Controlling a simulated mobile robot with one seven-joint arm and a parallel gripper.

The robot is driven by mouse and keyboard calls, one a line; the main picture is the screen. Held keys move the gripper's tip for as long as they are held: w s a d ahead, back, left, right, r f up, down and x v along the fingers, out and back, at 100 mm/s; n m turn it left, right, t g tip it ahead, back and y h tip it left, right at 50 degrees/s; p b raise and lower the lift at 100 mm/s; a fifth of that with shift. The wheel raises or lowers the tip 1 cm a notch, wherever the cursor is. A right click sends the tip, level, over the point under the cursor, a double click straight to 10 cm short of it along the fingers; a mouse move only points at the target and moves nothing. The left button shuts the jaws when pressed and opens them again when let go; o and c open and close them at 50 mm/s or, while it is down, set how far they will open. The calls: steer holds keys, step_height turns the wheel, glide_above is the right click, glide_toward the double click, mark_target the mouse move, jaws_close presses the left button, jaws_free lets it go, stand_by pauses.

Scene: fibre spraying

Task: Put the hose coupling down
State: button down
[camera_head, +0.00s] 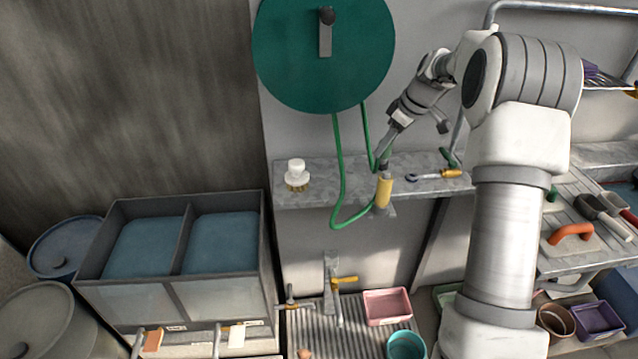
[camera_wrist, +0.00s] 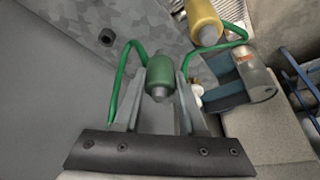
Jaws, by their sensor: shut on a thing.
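The hose coupling (camera_wrist: 160,77), a green cylinder with a grey tip, sits between the two fingers of my gripper (camera_wrist: 162,92) in the wrist view. The gripper is shut on it. In the head view my gripper (camera_head: 384,158) is just above the front part of the grey shelf (camera_head: 330,178); the coupling is too small there to make out clearly. A green hose (camera_head: 340,175) hangs from the round green reel (camera_head: 290,60) and loops below the shelf edge.
The shelf between the brush and hose is clear. Below are a tap (camera_head: 338,283), a pink tub (camera_head: 387,306) and a blue-filled double tank (camera_head: 185,245).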

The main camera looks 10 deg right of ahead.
steer(key=a+f, duration=0.2)
steer(key=a, duration=0.1)
steer(key=w+a+f, duration=0.1)
steer(key=a+f, duration=0.1)
steer(key=a, duration=0.2)
steer(key=w+a+f, duration=0.1)
steer(key=a+f, duration=0.1)
steer(key=a, duration=0.2)
steer(key=shift+w+f, duration=0.2)
steer(key=shift+f, duration=2.2)
steer(key=shift+f+b, duration=0.2)
steer(key=shift+b, duration=0.15)
steer(key=shift+c, duration=2.4)
jaws_free()
steer(key=shift+r, duration=0.1)
